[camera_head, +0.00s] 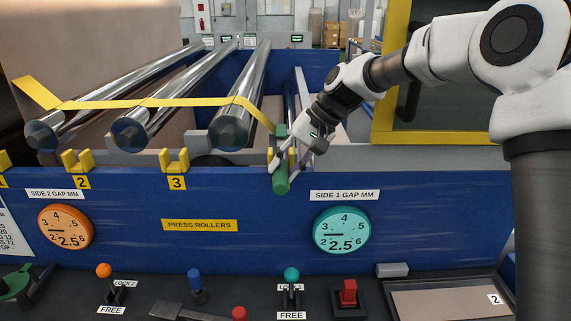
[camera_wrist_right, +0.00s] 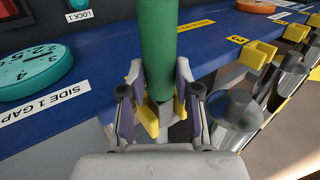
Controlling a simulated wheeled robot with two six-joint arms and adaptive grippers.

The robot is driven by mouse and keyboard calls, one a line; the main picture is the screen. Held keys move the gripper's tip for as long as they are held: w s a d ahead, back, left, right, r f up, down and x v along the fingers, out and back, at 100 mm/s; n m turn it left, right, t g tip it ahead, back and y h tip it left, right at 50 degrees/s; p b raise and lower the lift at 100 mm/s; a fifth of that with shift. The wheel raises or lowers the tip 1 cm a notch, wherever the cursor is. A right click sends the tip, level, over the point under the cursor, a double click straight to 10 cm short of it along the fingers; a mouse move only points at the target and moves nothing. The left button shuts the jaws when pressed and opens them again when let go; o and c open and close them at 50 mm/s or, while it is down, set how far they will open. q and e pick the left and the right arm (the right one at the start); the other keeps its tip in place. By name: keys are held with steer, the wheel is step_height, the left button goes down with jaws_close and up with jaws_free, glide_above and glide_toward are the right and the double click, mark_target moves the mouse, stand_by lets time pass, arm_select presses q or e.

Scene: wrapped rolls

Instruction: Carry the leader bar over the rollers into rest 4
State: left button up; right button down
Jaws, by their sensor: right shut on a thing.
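The green leader bar (camera_head: 281,182) is held in my right gripper (camera_head: 286,158) at the front edge of the blue press. It also shows in the right wrist view (camera_wrist_right: 158,40), between the two fingers. A yellow strip (camera_head: 190,102) runs over the rollers (camera_head: 232,118) and down to the bar. Yellow prongs (camera_wrist_right: 149,118) of a rest, right of rest 3, show just under the bar between the fingers. I cannot tell whether the bar touches them. The rest's number is hidden. My left gripper is not in view.
Rest 3 (camera_head: 174,160) and rest 2 (camera_head: 77,160) stand empty along the same edge. The blue front panel (camera_head: 270,245) carries two gap dials. Levers and a red switch (camera_head: 348,295) stand on the console below. A yellow frame (camera_head: 383,110) rises behind my right arm.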

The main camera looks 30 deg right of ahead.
steer(key=c, duration=0.7)
jaws_free()
steer(key=shift+c, duration=0.2)
step_height(320, 180, up, 10)
